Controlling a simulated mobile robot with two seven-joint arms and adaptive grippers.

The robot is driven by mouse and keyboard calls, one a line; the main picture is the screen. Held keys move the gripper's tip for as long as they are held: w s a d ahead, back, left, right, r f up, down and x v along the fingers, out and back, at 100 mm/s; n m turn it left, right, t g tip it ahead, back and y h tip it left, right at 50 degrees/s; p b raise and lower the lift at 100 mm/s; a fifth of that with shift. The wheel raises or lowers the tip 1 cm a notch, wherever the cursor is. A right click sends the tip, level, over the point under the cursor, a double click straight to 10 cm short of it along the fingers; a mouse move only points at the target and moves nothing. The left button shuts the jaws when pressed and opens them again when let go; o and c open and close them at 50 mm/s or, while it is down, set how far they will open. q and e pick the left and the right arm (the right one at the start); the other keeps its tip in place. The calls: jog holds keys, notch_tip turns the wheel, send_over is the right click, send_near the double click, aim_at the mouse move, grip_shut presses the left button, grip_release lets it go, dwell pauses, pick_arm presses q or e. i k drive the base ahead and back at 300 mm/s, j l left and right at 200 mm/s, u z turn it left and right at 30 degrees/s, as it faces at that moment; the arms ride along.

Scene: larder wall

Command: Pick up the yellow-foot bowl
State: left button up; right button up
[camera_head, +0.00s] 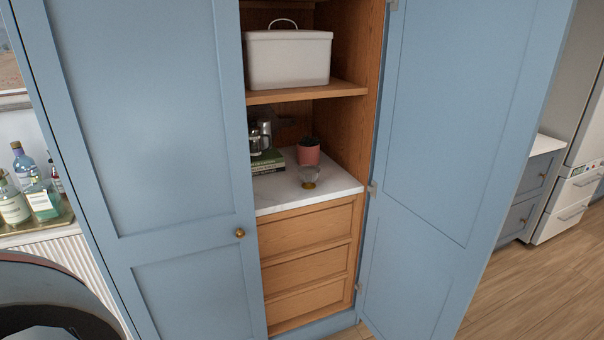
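The yellow-foot bowl (310,176) is a small clear glass bowl on a yellow foot. It stands upright on the white marble counter (283,195) inside the open larder, near the counter's front. A pink plant pot (308,154) stands just behind it, and a stack of books (267,162) lies to its left. No gripper shows near the bowl. Neither of my grippers is in this view.
The left blue door (150,130) is closed and covers the larder's left part. The right blue door (445,130) stands open. A wooden shelf (310,92) bearing a white bin (288,58) is above the counter. Wooden drawers (305,263) are below. Bottles (35,190) stand at the far left.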

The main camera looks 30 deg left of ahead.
aim_at(309, 178)
jog(key=u, duration=1)
